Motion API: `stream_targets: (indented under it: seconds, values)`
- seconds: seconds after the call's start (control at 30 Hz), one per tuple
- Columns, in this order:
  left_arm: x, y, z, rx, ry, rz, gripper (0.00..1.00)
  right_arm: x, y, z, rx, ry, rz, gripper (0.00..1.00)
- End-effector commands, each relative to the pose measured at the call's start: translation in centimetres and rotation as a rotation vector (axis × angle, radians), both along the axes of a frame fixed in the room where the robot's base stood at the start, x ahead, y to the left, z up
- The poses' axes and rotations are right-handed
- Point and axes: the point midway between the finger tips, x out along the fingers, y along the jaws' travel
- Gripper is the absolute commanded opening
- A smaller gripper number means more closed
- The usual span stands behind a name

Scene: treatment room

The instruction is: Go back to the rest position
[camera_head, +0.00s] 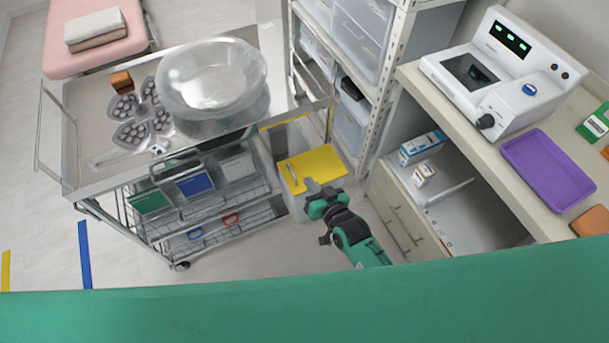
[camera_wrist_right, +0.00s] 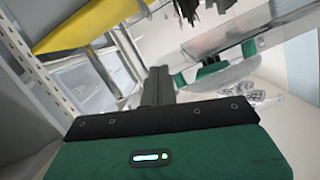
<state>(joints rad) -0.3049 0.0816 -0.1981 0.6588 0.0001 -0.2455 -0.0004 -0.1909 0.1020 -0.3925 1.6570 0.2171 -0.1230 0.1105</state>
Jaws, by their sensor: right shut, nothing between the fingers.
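My right gripper (camera_head: 311,186) shows in the middle of the head view, on a green and black arm that comes up from the lower right. Its fingers are together with nothing between them. It is in front of a bin with a yellow lid (camera_head: 318,166), seen from above; I cannot tell the exact gap. In the right wrist view the closed dark fingers (camera_wrist_right: 158,85) point ahead and hold nothing. My left gripper is in neither view.
A steel trolley (camera_head: 82,95) with a clear basin (camera_head: 212,75) stands at left. A shelf rack (camera_head: 392,50) stands behind. At right, a counter (camera_head: 480,115) holds a white device (camera_head: 505,65) and a purple tray (camera_head: 548,168). Floor (camera_head: 250,265) is clear between trolley and drawers (camera_head: 400,215).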

Motion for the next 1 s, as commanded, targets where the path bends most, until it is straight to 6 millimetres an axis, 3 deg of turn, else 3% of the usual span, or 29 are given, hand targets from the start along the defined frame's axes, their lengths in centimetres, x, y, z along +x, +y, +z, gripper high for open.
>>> stream_targets:
  seconds: [0.2, 0.43, 0.57, 0.67, 0.77, 0.87, 1.0]
  values:
    - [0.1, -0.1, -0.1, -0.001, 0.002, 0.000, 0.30, -1.2, -0.5, 0.4, 0.000, 0.000, 0.000, 0.00]
    - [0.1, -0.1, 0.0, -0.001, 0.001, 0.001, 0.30, -1.3, -0.6, 0.4, -0.001, 0.001, -0.001, 0.00]
    - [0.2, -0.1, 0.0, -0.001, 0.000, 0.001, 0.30, -1.7, -1.0, -1.6, -0.022, 0.034, -0.005, 0.00]
    - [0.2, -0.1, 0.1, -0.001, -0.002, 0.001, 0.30, -2.8, -2.2, -6.1, -0.076, 0.109, -0.013, 0.00]
    - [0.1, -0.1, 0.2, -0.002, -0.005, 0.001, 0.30, -5.2, -4.2, -12.5, -0.153, 0.221, -0.022, 0.00]
    - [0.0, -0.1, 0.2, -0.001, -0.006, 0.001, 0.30, -8.8, -6.5, -19.1, -0.236, 0.345, -0.026, 0.00]
    - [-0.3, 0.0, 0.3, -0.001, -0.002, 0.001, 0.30, -15.2, -9.9, -27.1, -0.341, 0.522, -0.022, 0.00]
